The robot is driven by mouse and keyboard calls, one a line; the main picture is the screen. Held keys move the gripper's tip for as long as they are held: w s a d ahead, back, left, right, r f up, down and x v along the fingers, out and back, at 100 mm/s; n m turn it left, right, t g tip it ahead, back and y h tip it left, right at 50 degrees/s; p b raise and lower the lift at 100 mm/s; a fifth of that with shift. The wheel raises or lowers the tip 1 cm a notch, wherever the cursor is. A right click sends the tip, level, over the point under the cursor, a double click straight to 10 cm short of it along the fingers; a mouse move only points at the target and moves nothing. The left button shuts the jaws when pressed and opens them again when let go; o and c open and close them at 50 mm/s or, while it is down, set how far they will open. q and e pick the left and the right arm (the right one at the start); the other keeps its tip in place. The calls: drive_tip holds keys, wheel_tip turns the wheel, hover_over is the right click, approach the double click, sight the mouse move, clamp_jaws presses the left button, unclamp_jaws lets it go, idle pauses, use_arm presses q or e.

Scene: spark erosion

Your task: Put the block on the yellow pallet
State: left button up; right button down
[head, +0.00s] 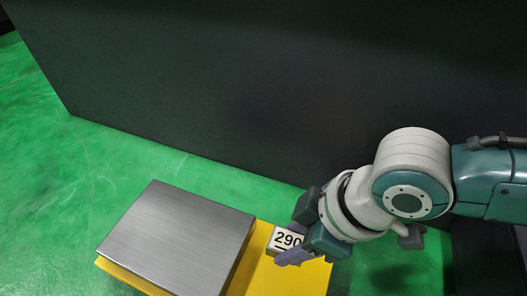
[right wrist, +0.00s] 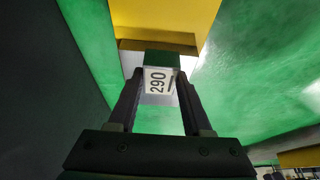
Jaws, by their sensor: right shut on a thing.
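A small metal block with a white label reading "290" (head: 287,239) is held between the fingers of my right gripper (head: 294,246). In the right wrist view the labelled block (right wrist: 158,80) sits between the two fingertips. The yellow pallet (head: 300,280) lies at the bottom of the head view, and part of it shows at the top of the right wrist view (right wrist: 155,14). The held block appears over the pallet's right part in the head view. I cannot tell whether it touches the pallet. My left gripper is not in view.
A large brushed-steel block (head: 178,238) covers the left and middle of the pallet, just left of my right gripper. A tall dark wall or panel (head: 220,90) stands behind. The green floor (head: 45,150) is clear at the left.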

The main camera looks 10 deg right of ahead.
drive_tip(key=b, duration=1.2)
hover_over(276, 283)
drive_tip(key=d, duration=0.1)
drive_tip(key=f, duration=1.5)
drive_tip(key=shift+s+d+f, duration=0.1)
drive_tip(key=shift+s+f, duration=0.25)
drive_tip(key=shift+s, duration=0.05)
wheel_tip(276, 283, down, 4)
drive_tip(key=b, duration=0.4)
drive_tip(key=shift+f, duration=0.1)
drive_tip(key=c, duration=0.8)
unclamp_jaws()
drive_tip(key=shift+f, duration=0.1)
drive_tip(key=o, duration=0.5)
drive_tip(key=shift+c, duration=0.2)
